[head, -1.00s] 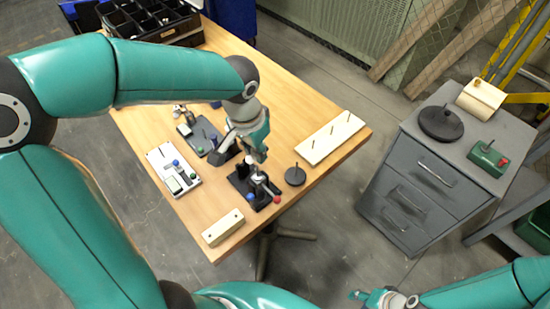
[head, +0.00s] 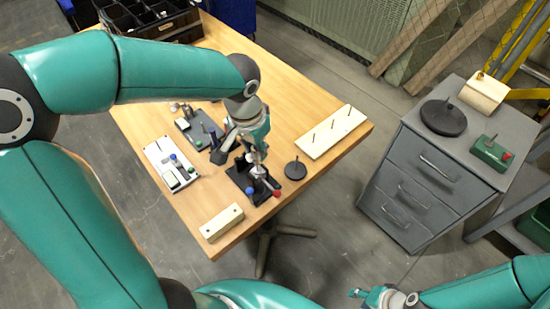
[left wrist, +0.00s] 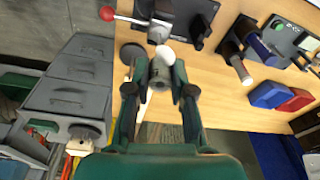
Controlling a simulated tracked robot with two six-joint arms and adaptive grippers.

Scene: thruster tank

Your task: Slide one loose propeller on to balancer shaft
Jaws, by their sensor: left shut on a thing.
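My left gripper (head: 256,154) is over the table, just above a black fixture (head: 240,183) with a red-knobbed lever. In the left wrist view its fingers (left wrist: 158,82) are shut on a small grey cylindrical piece (left wrist: 159,72), with a pale rounded part just beyond it. I cannot tell whether this piece is a propeller, or whether it touches the fixture. A round black base with an upright pin (head: 295,170) stands right of the fixture. I cannot tell which upright is the balancer shaft. My right gripper (head: 372,297) is low in the head view, away from the table; its jaw state is unclear.
A pale board with several upright pegs (head: 312,144) lies at the table's right edge. A pale block (head: 222,223) is at the front. Small devices (head: 172,163) stand left, a black divided crate (head: 150,33) behind. A grey cabinet (head: 440,165) stands right, across open floor.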

